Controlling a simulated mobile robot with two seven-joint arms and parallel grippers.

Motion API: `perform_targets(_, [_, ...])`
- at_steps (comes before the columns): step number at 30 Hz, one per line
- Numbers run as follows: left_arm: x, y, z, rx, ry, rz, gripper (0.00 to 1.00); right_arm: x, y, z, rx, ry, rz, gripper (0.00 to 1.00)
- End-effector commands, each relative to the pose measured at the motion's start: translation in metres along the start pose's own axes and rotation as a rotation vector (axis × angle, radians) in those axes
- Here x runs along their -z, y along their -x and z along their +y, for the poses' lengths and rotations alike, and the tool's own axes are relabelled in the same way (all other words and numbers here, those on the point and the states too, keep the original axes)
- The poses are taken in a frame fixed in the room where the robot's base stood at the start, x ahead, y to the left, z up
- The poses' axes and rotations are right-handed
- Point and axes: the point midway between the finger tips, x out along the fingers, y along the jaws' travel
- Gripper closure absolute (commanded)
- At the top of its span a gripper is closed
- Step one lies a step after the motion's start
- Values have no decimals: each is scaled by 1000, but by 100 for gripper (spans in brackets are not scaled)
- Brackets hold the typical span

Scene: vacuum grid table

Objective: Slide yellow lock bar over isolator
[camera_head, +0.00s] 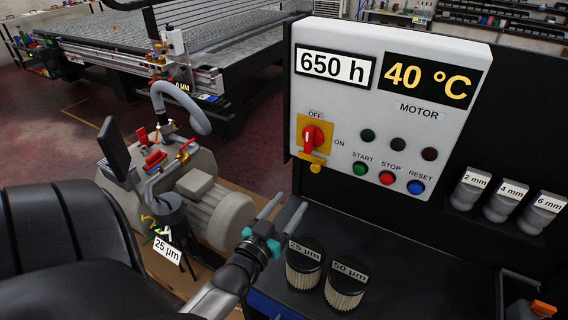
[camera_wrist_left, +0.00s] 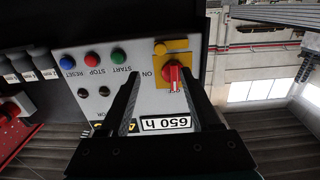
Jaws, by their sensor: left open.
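The isolator (camera_head: 312,137) is a red rotary knob on a yellow plate on the grey control panel. Its handle points up to OFF. The yellow lock bar (camera_head: 316,167) sits at the lower edge of that plate, below the knob. In the left wrist view, which is upside down, the lock bar (camera_wrist_left: 171,46) shows above the red knob (camera_wrist_left: 172,78). My left gripper (camera_head: 290,201) is open and empty, below and in front of the panel, apart from the isolator. Its fingers also show in the left wrist view (camera_wrist_left: 160,73). My right gripper is not in view.
Two filters, 25 µm (camera_head: 305,264) and 50 µm (camera_head: 345,284), stand on the dark bench right of my left gripper. The vacuum pump (camera_head: 215,205) is to the left. START, STOP and RESET buttons (camera_head: 387,178) lie right of the isolator. Labelled 2, 4 and 6 mm cylinders (camera_head: 507,201) are far right.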

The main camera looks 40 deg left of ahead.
Motion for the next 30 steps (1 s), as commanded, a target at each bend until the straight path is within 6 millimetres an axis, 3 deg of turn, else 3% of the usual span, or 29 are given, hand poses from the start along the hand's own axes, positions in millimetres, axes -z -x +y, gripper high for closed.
perform_targets(7, [0, 16, 0, 1, 1, 0, 36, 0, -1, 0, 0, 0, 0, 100])
perform_targets(25, [0, 16, 0, -1, 1, -1, 36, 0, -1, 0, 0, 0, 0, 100])
perform_targets(30, [-6, 16, 18, -46, -2, -70, 36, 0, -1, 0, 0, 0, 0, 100])
